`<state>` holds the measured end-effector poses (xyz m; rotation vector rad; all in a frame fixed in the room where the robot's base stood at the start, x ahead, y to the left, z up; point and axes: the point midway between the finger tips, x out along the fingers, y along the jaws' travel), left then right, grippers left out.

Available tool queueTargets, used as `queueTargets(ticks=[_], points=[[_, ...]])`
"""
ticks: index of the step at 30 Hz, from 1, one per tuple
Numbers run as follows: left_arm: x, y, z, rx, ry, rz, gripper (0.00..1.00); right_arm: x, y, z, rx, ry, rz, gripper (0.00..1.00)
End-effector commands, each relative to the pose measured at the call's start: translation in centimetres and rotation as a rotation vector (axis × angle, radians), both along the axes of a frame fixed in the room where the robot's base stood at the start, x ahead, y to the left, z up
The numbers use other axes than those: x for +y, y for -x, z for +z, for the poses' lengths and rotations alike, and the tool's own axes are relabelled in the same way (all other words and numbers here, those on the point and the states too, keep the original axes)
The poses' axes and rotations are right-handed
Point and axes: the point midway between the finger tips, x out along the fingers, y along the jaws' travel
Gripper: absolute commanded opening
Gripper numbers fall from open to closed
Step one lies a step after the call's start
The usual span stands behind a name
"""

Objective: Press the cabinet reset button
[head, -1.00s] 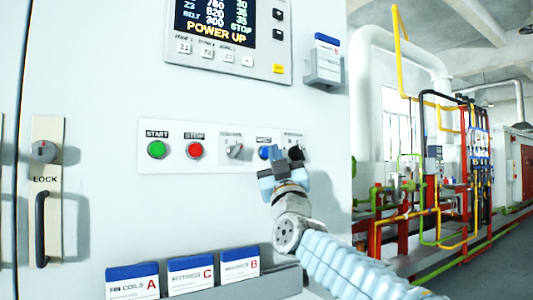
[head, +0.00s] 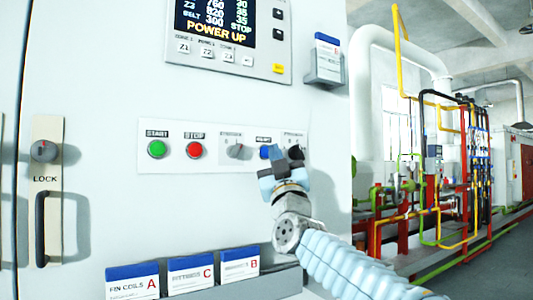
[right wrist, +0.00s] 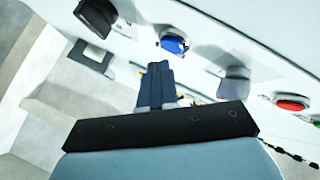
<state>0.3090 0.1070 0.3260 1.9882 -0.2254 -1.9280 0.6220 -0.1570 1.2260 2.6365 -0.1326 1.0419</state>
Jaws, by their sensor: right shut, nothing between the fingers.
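The blue button (head: 265,152) sits on the white control strip of the cabinet, right of the grey selector; its label is too blurred to read surely. It also shows in the right wrist view (right wrist: 173,43), just beyond my fingertips. My right gripper (head: 285,157) is shut and empty, in front of the strip, close below and right of the blue button. In the right wrist view the shut fingers (right wrist: 159,78) point towards the button; I cannot tell whether they touch it. My left gripper is not in view.
A green START button (head: 157,149), a red STOP button (head: 194,150) and a grey selector (head: 237,151) share the strip. Labelled bins (head: 190,275) stick out below. A display panel (head: 230,30) is above, and a card holder (head: 326,62) is at upper right.

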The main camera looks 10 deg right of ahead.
Motion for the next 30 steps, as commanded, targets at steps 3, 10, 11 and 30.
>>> queueTargets(ticks=[3, 10, 11, 30], points=[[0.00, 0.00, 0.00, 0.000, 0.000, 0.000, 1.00, 0.00, 0.00, 0.00, 0.000, 0.000, 0.000, 0.00], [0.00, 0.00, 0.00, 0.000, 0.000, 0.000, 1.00, 0.00, 0.00, 0.00, 0.000, 0.000, 0.000, 0.00], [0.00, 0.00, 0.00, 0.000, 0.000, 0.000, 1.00, 0.00, 0.00, 0.00, 0.000, 0.000, 0.000, 0.00], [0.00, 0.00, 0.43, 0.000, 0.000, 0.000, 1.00, 0.29, -0.79, 0.04, 0.000, 0.000, 0.000, 0.00]])
